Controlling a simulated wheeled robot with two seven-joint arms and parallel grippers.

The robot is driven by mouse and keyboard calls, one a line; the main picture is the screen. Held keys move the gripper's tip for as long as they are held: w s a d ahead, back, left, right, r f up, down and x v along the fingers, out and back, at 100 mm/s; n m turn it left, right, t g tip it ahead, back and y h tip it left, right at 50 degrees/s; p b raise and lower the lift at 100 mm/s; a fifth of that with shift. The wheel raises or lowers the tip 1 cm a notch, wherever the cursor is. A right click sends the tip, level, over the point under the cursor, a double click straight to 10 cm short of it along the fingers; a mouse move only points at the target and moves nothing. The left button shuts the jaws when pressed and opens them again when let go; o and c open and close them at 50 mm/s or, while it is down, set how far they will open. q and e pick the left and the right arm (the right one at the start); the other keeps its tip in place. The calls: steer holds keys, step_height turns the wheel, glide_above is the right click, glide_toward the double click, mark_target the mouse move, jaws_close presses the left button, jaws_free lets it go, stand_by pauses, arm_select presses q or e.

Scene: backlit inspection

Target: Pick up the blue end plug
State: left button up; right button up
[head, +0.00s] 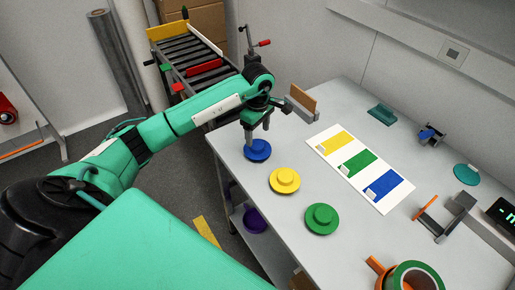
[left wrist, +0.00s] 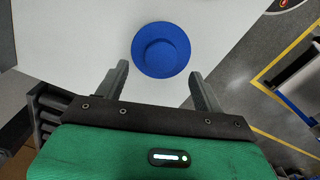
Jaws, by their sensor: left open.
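The blue end plug (head: 258,152), a round flanged disc with a raised middle, lies on the grey table near its left edge. It also shows in the left wrist view (left wrist: 161,50), top centre. My left gripper (head: 258,136) points down over the plug in the head view, partly covering it. In the left wrist view the two fingers (left wrist: 158,68) are apart, with nothing between them, and the plug lies just beyond the tips. I cannot tell the exact height above it. My right gripper is not in view.
A yellow plug (head: 285,180) and a green plug (head: 321,219) sit nearby towards the front. A white card (head: 349,180) with yellow, green and blue patches lies to the right. A bracket with a brown face (head: 301,101) stands close behind the gripper. A tape roll (head: 413,276) is at the front.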

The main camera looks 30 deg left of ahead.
mark_target(258, 145)
arm_select(q)
steer(key=shift+f, duration=0.3)
step_height(258, 145, down, 3)
steer(key=shift+s+d+f+p, duration=0.1)
steer(key=shift+s+f+p, duration=0.05)
steer(key=shift+p, duration=0.95)
steer(key=shift+f, duration=0.65)
steer(key=c, duration=0.9)
